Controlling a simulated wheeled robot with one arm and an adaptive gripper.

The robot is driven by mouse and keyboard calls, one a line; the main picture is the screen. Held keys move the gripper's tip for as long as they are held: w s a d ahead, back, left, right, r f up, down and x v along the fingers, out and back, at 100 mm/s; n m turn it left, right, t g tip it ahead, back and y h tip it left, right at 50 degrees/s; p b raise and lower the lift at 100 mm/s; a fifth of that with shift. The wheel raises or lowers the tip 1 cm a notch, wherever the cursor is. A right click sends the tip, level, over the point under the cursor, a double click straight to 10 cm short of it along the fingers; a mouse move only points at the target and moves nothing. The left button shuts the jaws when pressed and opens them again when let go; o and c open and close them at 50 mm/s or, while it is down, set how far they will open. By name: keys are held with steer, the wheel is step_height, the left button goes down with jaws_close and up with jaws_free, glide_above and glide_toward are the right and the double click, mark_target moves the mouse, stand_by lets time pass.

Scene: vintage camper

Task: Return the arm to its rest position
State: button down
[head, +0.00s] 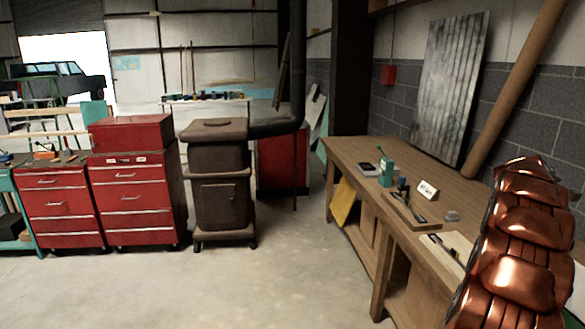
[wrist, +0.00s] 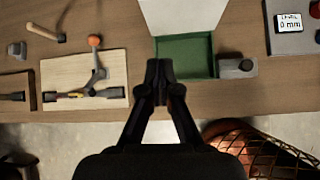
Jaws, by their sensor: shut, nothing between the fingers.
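My gripper (wrist: 159,75) shows in the wrist view, its two black fingers brought together at the tips with nothing between them. It is over the front part of the wooden workbench (wrist: 225,101), its tips overlapping the near left edge of a green open box (wrist: 188,57) in the picture. I cannot tell how high the tips are above the bench. The workbench also shows in the head view (head: 350,150), along the right wall. My gripper is not seen in the head view.
A pale board (wrist: 72,80) with a tool on it, a hammer (wrist: 45,33) and a small grey block (wrist: 237,67) lie near the gripper. A copper ribbed shape (head: 520,225) fills the head view's right edge. A stove (head: 218,160) and red cabinets (head: 125,195) stand beyond open floor.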

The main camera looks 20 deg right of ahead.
steer(key=w+a+m+t+y, duration=0.1)
steer(key=w+a, duration=0.4)
steer(key=a, duration=0.4)
steer(key=w+a+m+t+y, duration=0.1)
steer(key=w+a+m, duration=0.1)
steer(key=w+a, duration=0.55)
steer(key=a+f+m+y, duration=0.2)
steer(key=a+m, duration=0.1)
steer(key=a, duration=2)
steer(key=s+a+f+m+y+b, duration=0.1)
steer(key=s+a+f+m+y, duration=0.15)
steer(key=a, duration=0.95)
steer(key=s+a+f+m+g+y, duration=0.1)
steer(key=s+a+f+m, duration=0.1)
steer(key=s+a, duration=0.7)
steer(key=s+a+f+m+g, duration=0.1)
steer(key=s+a+f+m, duration=0.1)
steer(key=s+a, duration=0.7)
steer(key=shift+s+a+f+m+y+b, duration=0.4)
steer(key=shift+s+m, duration=0.25)
steer(key=shift+m, duration=0.1)
steer(key=shift+d, duration=0.1)
